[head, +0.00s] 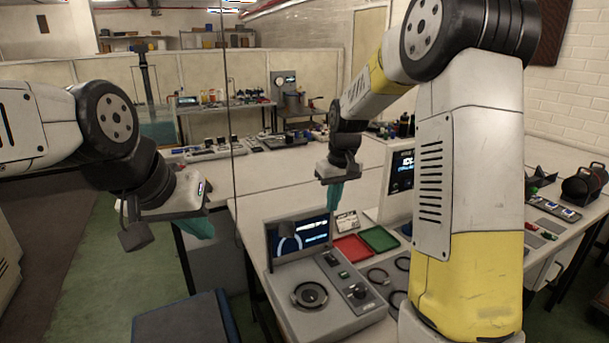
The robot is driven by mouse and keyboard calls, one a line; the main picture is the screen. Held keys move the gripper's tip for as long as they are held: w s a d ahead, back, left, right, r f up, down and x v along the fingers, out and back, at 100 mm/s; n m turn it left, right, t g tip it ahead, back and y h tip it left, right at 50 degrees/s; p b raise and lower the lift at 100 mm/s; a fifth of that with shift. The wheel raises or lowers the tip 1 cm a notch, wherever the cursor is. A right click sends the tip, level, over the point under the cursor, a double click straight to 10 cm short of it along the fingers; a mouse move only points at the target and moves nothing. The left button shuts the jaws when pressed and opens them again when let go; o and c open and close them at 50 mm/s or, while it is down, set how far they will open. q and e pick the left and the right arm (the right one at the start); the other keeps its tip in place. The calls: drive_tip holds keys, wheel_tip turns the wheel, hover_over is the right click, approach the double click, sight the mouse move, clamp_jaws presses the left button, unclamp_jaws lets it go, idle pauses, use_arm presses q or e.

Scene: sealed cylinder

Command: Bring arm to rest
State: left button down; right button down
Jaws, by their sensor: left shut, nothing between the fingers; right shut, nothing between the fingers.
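My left gripper (199,229) has teal fingers and is at the left, in front of the table's left edge and above the dark blue box. It is shut and empty. My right gripper (334,197) also has teal fingers and points down. It is shut and empty, in the air above the bench, near the top right of the screen of the grey device (330,307). The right arm's white and yellow links hide part of the bench at the right.
The white table (280,172) carries a red tray (352,247), a green tray (379,239), several dark rings and a monitor (399,180). A dark blue box (185,322) stands low at the front. Green floor (90,285) is clear at the left. Shelves with bottles stand behind.

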drive_tip(key=s+d+r+m+t+y, duration=0.1)
drive_tip(key=s+d+r+m+t, duration=0.1)
drive_tip(key=s+r, duration=0.9)
drive_tip(key=s+m+t, duration=0.1)
drive_tip(key=s+t, duration=0.1)
drive_tip(key=s, duration=1.3)
drive_tip(key=shift+s+d+r+m, duration=0.15)
drive_tip(key=shift+s+d+m, duration=0.05)
drive_tip(key=shift+s+m, duration=0.1)
